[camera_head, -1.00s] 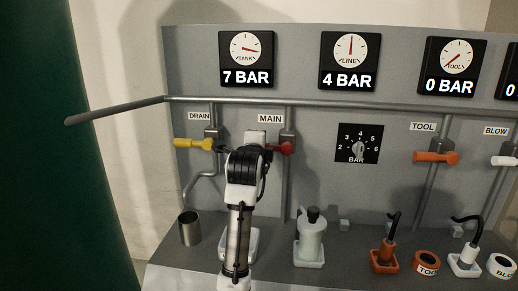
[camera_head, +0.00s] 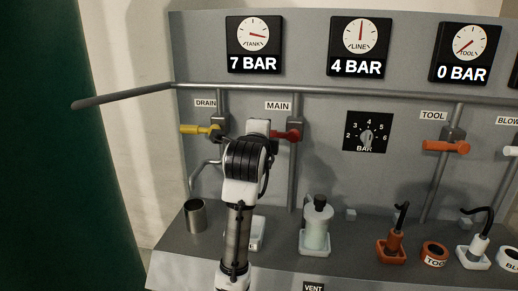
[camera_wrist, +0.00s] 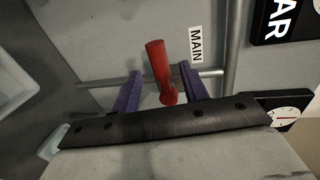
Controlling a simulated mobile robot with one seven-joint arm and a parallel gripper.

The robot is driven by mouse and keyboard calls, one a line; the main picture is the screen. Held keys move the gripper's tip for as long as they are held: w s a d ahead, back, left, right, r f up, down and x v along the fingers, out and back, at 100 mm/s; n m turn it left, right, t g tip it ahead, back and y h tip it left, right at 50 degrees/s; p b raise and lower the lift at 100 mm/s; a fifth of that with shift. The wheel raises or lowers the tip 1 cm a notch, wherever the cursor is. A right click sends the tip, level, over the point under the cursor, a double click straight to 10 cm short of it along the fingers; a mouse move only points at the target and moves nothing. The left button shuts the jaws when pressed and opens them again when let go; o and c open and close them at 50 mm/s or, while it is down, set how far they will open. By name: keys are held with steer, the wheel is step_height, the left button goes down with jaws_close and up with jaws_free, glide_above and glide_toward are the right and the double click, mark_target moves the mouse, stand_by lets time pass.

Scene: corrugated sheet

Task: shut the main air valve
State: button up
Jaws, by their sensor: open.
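The main valve's red handle (camera_head: 286,135) is on the pipe under the MAIN label (camera_head: 278,106). In the head view it extends left from the valve body, and my arm hides its left end. In the wrist view the red handle (camera_wrist: 160,70) stands between the two purple fingers of my gripper (camera_wrist: 160,88). The fingers are open, with a gap on each side of the handle. The LINE gauge (camera_head: 359,47) reads 4 BAR and the TANK gauge (camera_head: 254,45) reads 7 BAR.
The yellow DRAIN handle (camera_head: 202,129) is close on the left of my gripper. A BAR dial (camera_head: 367,133) and the orange TOOL handle (camera_head: 445,146) are to the right. A metal cup (camera_head: 195,216) and a bottle (camera_head: 317,226) stand on the bench below.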

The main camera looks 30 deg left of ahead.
steer(key=b+v, duration=0.1)
steer(key=v, duration=0.7)
